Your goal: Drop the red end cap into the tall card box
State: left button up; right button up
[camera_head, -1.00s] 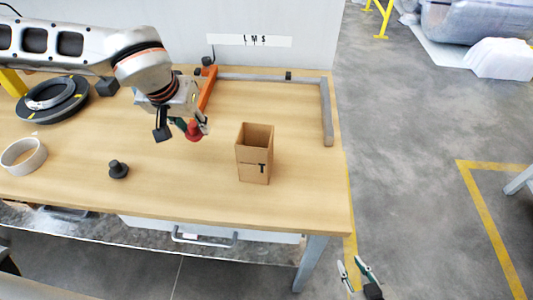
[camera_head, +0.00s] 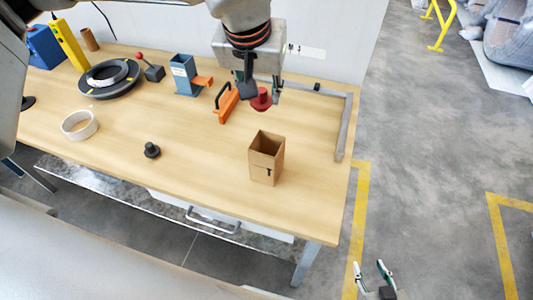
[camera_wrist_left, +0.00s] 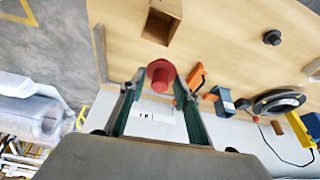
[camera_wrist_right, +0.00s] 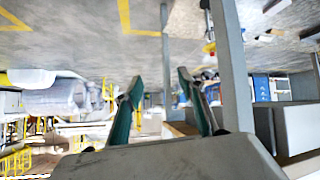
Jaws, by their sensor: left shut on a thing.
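The red end cap (camera_head: 261,100) is held by my left gripper (camera_head: 262,92), above the table and behind the tall card box. In the left wrist view the end cap (camera_wrist_left: 160,74) sits between the tips of the left gripper (camera_wrist_left: 160,92), which is shut on it. The tall card box (camera_head: 265,170) stands upright and open-topped near the right end of the table; its opening also shows in the left wrist view (camera_wrist_left: 160,25). My right gripper (camera_head: 374,270) is open and empty, off the table's right front corner; its spread fingers show in the right wrist view (camera_wrist_right: 157,95).
A dark end cap (camera_head: 152,150) and a white ring (camera_head: 80,125) lie left of the box. A black coil (camera_head: 110,78), a blue holder (camera_head: 185,75) and an orange-handled tool (camera_head: 226,102) lie further back. A grey metal frame (camera_head: 342,130) edges the table's right side.

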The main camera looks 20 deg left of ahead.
aim_at(261, 110)
pick_arm(q)
jog(key=shift+f, duration=0.5)
notch_tip(261, 110, down, 4)
jog(key=shift+r+b, duration=0.15)
jog(key=shift+b, duration=0.85)
jog(key=shift+f, duration=0.6)
pick_arm(e)
jog(key=shift+w+a+r+t+y, duration=0.15)
jog(key=shift+w+a+r+y, duration=0.05)
jog(key=shift+w+a, duration=0.25)
jog(key=shift+w+a+r+t+y, duration=0.2)
jog(key=shift+w+a, duration=0.15)
jog(key=shift+a, duration=0.2)
pick_arm(q)
jog(key=o, duration=0.9)
pick_arm(e)
jog(key=shift+d+f, duration=0.1)
jog(key=shift+f, duration=0.05)
jog(key=shift+s, duration=0.1)
